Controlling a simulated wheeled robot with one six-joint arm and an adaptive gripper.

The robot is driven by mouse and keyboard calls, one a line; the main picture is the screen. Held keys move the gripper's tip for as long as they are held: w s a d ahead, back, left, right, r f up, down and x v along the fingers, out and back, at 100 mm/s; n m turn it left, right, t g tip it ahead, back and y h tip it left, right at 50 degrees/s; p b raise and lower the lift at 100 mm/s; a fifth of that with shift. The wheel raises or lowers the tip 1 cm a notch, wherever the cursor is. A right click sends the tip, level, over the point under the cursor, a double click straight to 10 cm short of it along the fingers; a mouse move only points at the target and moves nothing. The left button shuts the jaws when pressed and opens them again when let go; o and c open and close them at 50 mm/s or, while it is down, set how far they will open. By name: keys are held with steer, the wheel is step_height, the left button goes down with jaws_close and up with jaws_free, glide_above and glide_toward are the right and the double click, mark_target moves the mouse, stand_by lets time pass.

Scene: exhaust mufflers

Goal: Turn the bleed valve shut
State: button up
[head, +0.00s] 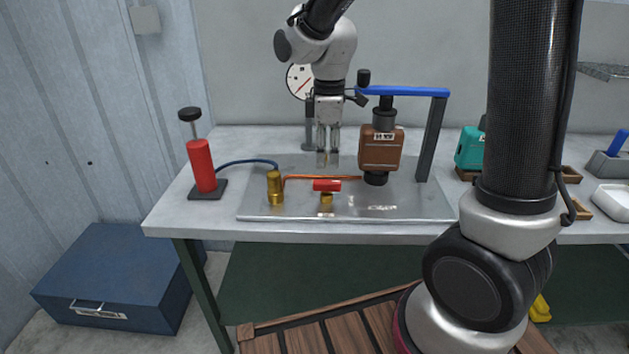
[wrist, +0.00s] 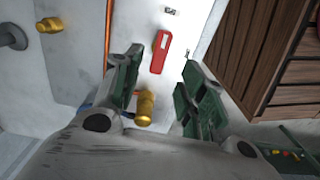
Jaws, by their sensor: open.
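The bleed valve is a small brass body (head: 326,198) with a red bar handle (head: 327,185) lying left to right, near the front of the metal tray (head: 400,207). My gripper (head: 328,160) points down, open and empty, above the tray and slightly behind the handle. In the wrist view the red handle (wrist: 161,52), with a pale patch on it, shows beyond and between the parted green-padded fingers (wrist: 163,68). They do not appear to touch it. The handle hides most of the valve body from above.
A brass fitting (head: 275,188) with a blue hose (head: 245,162) stands left of the valve. A copper pipe (head: 325,177) runs behind it. A brown pump block (head: 381,150) under a blue-topped frame (head: 405,91) stands right. A red cylinder (head: 201,165) stands far left.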

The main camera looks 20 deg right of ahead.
mark_target(327, 181)
step_height(327, 181, down, 8)
steer(key=shift+r, duration=0.1)
stand_by(0.4)
jaws_close()
